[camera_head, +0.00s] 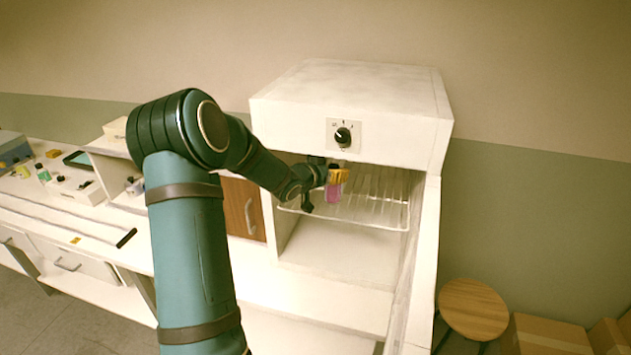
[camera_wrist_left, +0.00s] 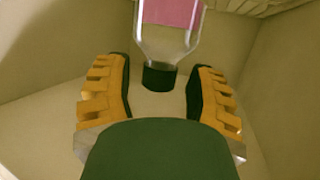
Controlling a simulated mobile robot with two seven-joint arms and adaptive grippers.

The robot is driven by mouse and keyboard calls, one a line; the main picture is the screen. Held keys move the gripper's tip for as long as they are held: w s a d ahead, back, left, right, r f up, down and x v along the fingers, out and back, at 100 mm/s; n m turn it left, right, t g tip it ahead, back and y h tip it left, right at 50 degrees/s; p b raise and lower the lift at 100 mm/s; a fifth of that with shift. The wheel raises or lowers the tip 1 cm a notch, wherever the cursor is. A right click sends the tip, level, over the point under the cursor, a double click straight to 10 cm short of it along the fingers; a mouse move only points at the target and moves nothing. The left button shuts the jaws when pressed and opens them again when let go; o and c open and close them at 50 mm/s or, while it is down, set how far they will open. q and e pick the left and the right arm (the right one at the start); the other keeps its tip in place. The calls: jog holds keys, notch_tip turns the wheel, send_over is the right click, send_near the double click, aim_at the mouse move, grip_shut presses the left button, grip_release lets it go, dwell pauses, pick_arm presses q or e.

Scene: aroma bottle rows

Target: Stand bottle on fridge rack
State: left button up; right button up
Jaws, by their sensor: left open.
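The bottle (camera_head: 333,193), clear with pink contents, stands roughly upright at the front of the fridge's wire rack (camera_head: 380,210) in the head view. In the left wrist view the bottle (camera_wrist_left: 175,14) shows its pink body at the top edge and its dark cap towards my palm. My left gripper (camera_head: 328,180) is inside the fridge opening at the bottle. In the wrist view its orange-backed fingers (camera_wrist_left: 159,75) are open on either side of the neck and cap, with gaps both sides. Whether the base rests fully on the rack is hidden. My right gripper is not in view.
The white fridge (camera_head: 290,110) has a dark knob (camera_head: 343,136) above its opening, and its door (camera_head: 425,260) stands open at the right. A lower compartment is empty. A wooden stool (camera_head: 472,308) and cardboard boxes are at the lower right. A cluttered bench is at the left.

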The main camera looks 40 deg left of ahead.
pick_arm(q)
jog(key=s+d, duration=0.1)
jog(key=s, duration=1.1)
jog(key=shift+s+d+b, duration=0.15)
jog(key=shift+s+b, duration=0.15)
